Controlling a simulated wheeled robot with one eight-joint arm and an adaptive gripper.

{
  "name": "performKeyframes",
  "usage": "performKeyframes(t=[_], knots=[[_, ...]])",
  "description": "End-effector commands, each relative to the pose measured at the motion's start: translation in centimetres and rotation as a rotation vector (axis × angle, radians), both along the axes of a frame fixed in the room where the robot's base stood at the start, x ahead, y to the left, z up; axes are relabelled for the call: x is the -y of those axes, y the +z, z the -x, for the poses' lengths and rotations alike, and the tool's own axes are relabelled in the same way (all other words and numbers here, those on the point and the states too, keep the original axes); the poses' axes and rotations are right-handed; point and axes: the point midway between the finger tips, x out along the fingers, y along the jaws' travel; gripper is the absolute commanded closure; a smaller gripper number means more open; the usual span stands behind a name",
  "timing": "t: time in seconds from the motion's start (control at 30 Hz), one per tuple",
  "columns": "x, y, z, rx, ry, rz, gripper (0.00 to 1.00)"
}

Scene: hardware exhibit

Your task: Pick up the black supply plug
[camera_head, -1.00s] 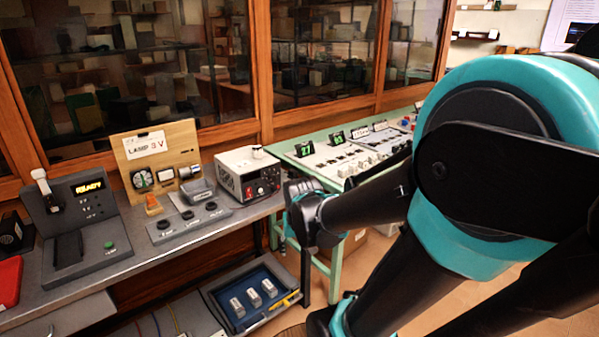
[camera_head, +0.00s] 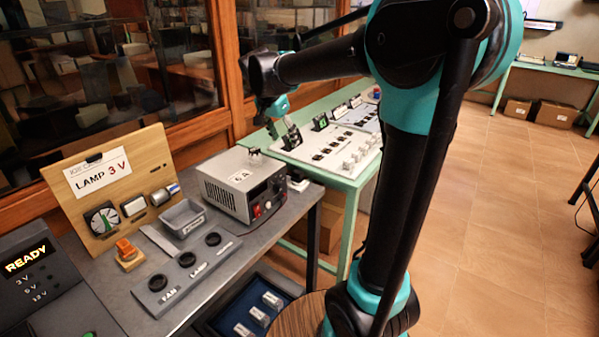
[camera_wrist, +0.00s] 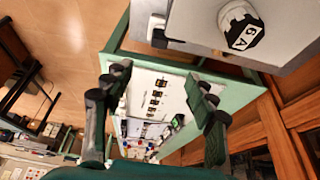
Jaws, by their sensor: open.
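My gripper (camera_head: 284,128) is open and empty, in the air over the green bench, right of and behind the grey power supply (camera_head: 232,190). In the wrist view its two dark fingers (camera_wrist: 157,82) stand wide apart with nothing between them. I cannot identify the black supply plug for certain. A small black and white piece (camera_head: 297,182) lies beside the supply's right side; a dark piece also shows by the supply's edge in the wrist view (camera_wrist: 159,38). A small dark fitting (camera_head: 254,152) stands on the supply, by a "6 A" label; the wrist view shows a "6 A" cap (camera_wrist: 241,29).
A grey strip marked FAN and LAMP (camera_head: 188,272), a small grey bin (camera_head: 183,217) and a wooden LAMP 3 V board (camera_head: 70,215) stand left of the supply. Panels with small parts cover the green bench (camera_head: 350,184). Glass cabinets stand behind; open floor lies right.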

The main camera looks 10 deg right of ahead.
Motion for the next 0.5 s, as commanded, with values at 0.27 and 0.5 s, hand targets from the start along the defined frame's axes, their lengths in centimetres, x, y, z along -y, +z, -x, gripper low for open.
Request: performKeyframes(t=[0.27,0.5], knots=[[1.0,-3.4,-1.2,0.000,-0.007,0.001,0.43],[2.3,-7.8,-2.4,0.001,-0.005,0.001,0.43]])
